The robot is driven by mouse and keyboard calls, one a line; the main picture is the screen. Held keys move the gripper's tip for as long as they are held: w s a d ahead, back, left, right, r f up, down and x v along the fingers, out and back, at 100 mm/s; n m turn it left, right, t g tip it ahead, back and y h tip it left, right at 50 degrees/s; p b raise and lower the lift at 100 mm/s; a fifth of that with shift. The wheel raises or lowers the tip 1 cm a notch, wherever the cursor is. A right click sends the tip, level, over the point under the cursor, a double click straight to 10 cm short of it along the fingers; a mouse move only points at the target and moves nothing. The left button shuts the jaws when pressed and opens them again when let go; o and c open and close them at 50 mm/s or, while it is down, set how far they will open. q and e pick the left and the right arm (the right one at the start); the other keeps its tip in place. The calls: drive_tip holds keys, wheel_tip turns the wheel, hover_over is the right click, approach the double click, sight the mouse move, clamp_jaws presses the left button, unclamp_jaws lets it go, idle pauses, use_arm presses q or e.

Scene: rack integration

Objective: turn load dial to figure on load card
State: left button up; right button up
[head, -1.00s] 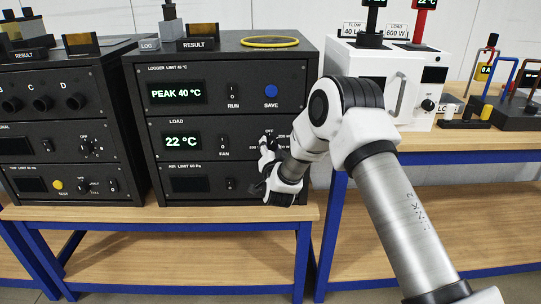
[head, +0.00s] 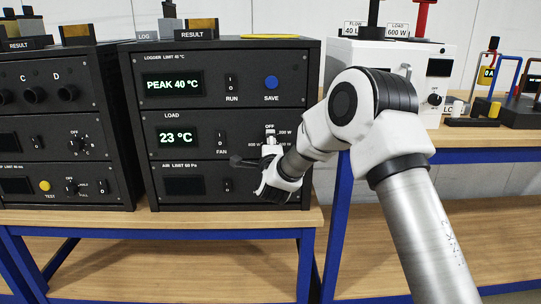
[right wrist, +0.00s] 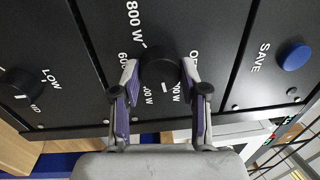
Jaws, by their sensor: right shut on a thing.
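The load dial (right wrist: 160,72) is a round black knob on the dark panel, with OFF and several watt figures around it. My right gripper (right wrist: 158,78) is shut on the dial, one finger on each side, and partly hides the figures. A small white mark shows at the dial's lower edge in the right wrist view; I cannot tell which figure it points to. In the head view, my right gripper (head: 270,150) covers the dial. The load card (head: 398,28) on the white unit reads 600 W. The load display (head: 178,138) reads 23 °C. My left gripper is out of view.
A blue SAVE button (head: 271,82) sits above the dial, and a RUN switch (head: 231,83) left of it. A FAN switch (head: 220,138) is left of the dial. Another dark rack (head: 60,120) stands close on the left; the white unit (head: 440,55) is at right.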

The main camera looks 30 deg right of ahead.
drive_tip(key=shift+a+r+m+g+h+b, duration=0.1)
drive_tip(key=shift+m+g+h+b, duration=0.25)
drive_tip(key=shift+m+b, duration=5.05)
drive_tip(key=shift+m+g+h+b, duration=0.15)
drive_tip(key=shift+m+g+b, duration=0.3)
drive_tip(key=shift+m+b, duration=4.9)
drive_tip(key=shift+n+b, duration=0.35)
drive_tip(key=shift+b, duration=0.15)
drive_tip(key=o, duration=1.1)
drive_tip(key=shift+w, duration=0.1)
drive_tip(key=shift+o, duration=0.2)
